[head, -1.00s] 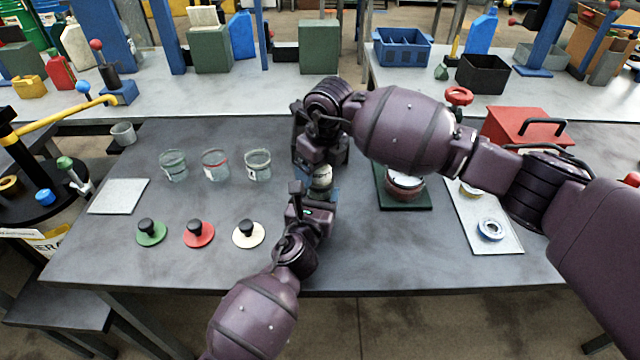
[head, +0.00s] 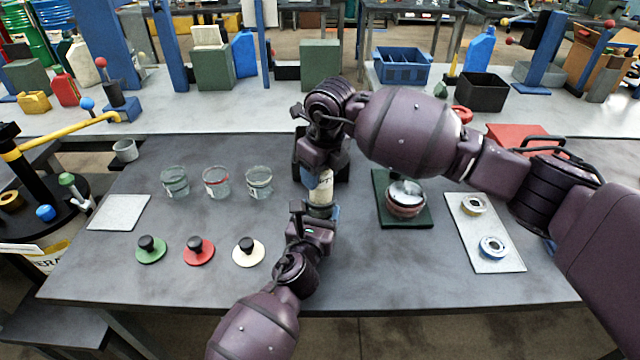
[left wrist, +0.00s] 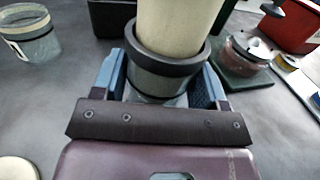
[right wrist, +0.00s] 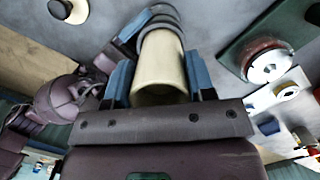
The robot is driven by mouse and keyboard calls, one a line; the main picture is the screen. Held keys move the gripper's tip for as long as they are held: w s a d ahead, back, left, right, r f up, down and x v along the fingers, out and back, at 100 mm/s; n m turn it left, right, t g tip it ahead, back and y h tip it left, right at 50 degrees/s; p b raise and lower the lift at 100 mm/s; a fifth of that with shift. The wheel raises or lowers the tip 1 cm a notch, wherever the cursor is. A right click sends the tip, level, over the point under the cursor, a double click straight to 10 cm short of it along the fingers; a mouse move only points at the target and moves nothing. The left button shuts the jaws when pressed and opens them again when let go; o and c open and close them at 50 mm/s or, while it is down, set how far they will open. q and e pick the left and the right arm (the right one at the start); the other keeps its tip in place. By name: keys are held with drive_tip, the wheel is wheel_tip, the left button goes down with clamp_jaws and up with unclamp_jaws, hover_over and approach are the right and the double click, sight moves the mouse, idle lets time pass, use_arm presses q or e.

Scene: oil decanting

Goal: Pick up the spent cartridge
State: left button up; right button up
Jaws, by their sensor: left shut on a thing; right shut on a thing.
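A cream cylinder, the spent cartridge (head: 321,189), stands upright between my two grippers. In the left wrist view the cartridge (left wrist: 178,28) rises out of a clear cup with a dark rim (left wrist: 165,75); its lower end is hidden inside. My left gripper (head: 320,211) is shut around this cup from the near side. My right gripper (head: 320,178) is above it, shut on the upper part of the cartridge. In the right wrist view the cartridge (right wrist: 160,75) lies between the blue finger pads, with the cup's rim beyond it.
Three clear cups (head: 216,183) stand left on the grey table (head: 340,265), behind green, red and cream knobbed lids (head: 198,251). A dark green mat (head: 421,218) bears a red-banded jar (head: 405,199). A pale tray (head: 484,250) holds two rings. A grey plate (head: 118,212) lies far left.

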wheel_tip(320, 180, up, 15)
drive_tip(key=shift+f, duration=0.2)
use_arm(q)
drive_tip(key=o, duration=1.2)
drive_tip(key=shift+c, duration=0.2)
